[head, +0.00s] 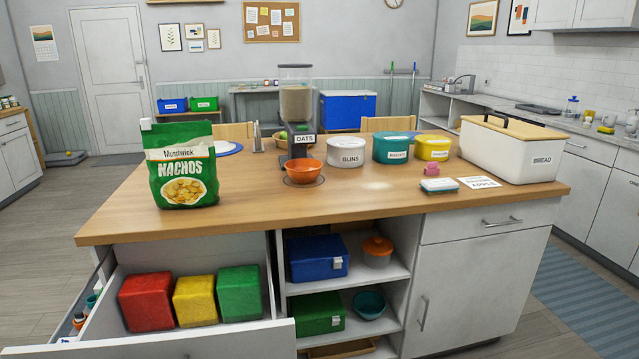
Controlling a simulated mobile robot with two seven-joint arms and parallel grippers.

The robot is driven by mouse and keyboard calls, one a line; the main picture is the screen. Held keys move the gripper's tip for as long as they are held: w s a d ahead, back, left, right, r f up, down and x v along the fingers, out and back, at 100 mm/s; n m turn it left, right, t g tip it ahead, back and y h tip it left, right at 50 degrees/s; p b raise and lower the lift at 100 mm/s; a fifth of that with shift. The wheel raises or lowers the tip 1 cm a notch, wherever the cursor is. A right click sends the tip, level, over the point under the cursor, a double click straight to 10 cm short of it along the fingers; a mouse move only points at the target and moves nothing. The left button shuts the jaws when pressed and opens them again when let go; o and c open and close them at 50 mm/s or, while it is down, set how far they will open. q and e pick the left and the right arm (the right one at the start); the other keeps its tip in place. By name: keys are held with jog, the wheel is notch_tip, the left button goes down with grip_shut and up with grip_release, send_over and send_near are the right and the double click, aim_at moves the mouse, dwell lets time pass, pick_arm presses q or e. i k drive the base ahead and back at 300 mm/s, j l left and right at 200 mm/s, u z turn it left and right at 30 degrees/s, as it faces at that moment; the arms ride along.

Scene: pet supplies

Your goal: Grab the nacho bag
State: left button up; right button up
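The nacho bag (182,168) is green with a cream band and a picture of chips, lettered "NACHOS". It stands upright on the left part of the wooden island top (330,212), close to the front edge. A small white clip or tag shows at its top left corner. Neither of my grippers is in the head view.
An open drawer (200,345) below the bag holds red, yellow and green blocks. Right of the bag are an orange bowl (305,172), an oats dispenser (296,105), lidded tubs (345,152) and a bread box (508,150). The counter in front of the bowl is clear.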

aim_at(181, 160)
jog(key=j+u, duration=0.2)
jog(key=u, duration=0.75)
